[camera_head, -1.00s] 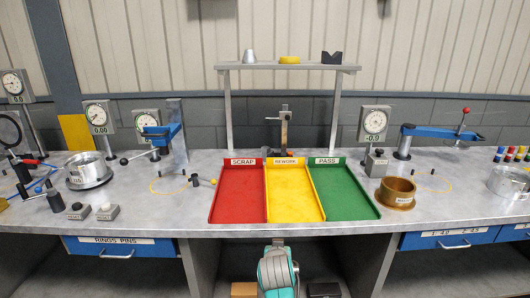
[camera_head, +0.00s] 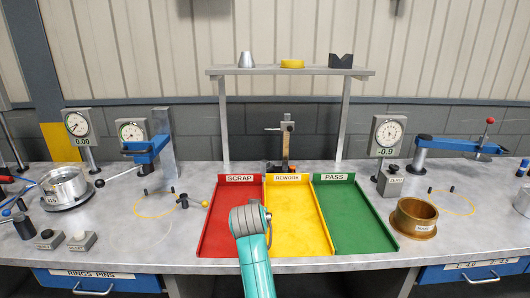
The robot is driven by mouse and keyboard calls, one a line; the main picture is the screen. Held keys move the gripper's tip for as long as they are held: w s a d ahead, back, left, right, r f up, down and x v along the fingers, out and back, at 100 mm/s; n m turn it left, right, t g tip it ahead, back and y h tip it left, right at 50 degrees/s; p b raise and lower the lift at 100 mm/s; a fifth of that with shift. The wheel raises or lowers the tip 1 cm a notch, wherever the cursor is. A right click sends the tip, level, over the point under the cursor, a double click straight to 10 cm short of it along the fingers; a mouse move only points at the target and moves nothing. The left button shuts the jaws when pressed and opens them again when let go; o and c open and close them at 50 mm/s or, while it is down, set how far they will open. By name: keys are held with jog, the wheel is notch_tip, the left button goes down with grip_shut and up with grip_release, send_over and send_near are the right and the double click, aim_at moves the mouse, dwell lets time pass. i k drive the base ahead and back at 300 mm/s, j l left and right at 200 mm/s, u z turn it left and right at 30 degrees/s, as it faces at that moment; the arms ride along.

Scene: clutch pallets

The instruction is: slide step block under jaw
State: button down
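No part is labelled as the step block or the jaw, and I cannot single out the step block. A small upright stand (camera_head: 286,148) with a brownish upper part and a side handle is behind the yellow tray. A blue arm (camera_head: 147,149) on a grey post is at the left, above a yellow ring mark on the bench. Another blue arm (camera_head: 455,144) with a red-knobbed lever is at the right. My teal and grey arm rises from the bottom centre, in front of the red and yellow trays. My gripper does not show.
The SCRAP (camera_head: 222,232), REWORK (camera_head: 300,240) and PASS (camera_head: 355,225) trays look empty. A silver cup (camera_head: 63,185) is at left, a brass ring (camera_head: 415,218) at right. Dial gauges (camera_head: 387,135) stand behind. A shelf (camera_head: 290,71) holds three small parts.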

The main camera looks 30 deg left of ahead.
aim_at(266, 167)
jog(key=i+j, duration=0.25)
jog(key=i, duration=0.2)
jog(key=i+j, duration=0.55)
jog(key=i, duration=0.3)
